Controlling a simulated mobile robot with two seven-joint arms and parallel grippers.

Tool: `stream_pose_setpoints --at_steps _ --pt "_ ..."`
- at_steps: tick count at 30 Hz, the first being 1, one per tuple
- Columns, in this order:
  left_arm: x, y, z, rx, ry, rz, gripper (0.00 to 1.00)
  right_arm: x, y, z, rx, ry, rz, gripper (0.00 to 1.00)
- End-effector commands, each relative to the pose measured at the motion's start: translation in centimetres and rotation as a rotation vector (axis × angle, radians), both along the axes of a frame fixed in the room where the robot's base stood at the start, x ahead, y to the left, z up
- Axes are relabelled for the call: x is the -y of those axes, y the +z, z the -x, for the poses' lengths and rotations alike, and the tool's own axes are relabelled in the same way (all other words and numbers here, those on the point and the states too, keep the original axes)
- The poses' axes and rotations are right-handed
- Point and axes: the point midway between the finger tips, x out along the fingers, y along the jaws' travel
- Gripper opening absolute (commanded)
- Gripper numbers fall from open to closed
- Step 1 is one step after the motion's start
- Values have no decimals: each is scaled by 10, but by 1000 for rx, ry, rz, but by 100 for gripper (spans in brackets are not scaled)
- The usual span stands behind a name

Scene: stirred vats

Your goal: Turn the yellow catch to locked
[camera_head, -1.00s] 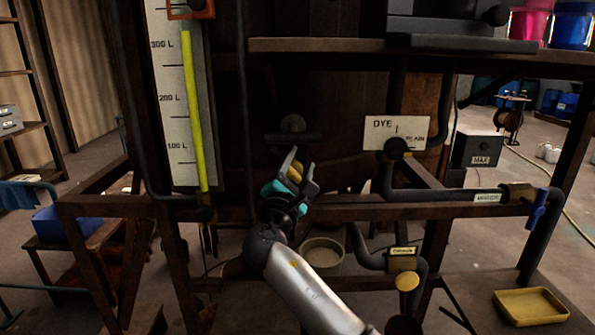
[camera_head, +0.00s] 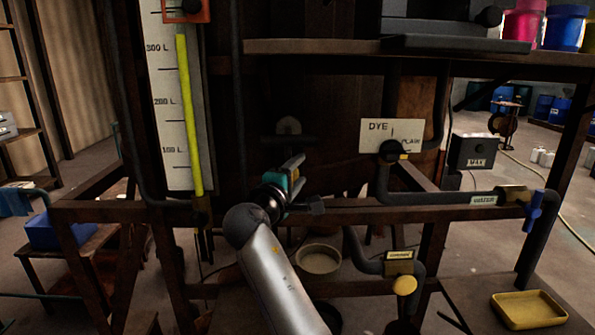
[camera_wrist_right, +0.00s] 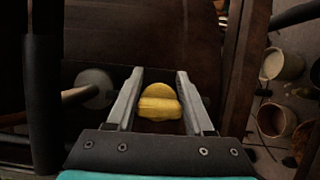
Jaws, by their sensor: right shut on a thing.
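The yellow catch (camera_wrist_right: 160,105) shows in the right wrist view as a rounded yellow piece between the two fingers of my right gripper (camera_wrist_right: 160,74), which is shut on it. In the head view my right gripper (camera_head: 296,172) is at the middle of the frame, in front of the dark vat front. There the gripper mostly hides the catch, and I cannot read whether it stands at locked. My left gripper is not in view.
A brown frame rail (camera_head: 365,213) runs just below the gripper. A level gauge (camera_head: 184,115) stands left. A pale bowl (camera_head: 319,258) sits below.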

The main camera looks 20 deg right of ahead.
Motion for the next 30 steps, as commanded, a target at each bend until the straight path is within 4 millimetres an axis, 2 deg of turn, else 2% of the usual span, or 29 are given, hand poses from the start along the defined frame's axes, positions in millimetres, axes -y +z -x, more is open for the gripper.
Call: stream_pose_setpoints --at_steps 18,19,26,30 --pt "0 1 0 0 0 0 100 -1 -2 0 10 2 -45 0" --pt "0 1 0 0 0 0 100 -1 -2 0 10 2 -45 55" --pt "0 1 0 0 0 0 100 0 -2 0 10 1 -42 81" --pt "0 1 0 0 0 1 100 0 -1 0 11 1 -40 82"
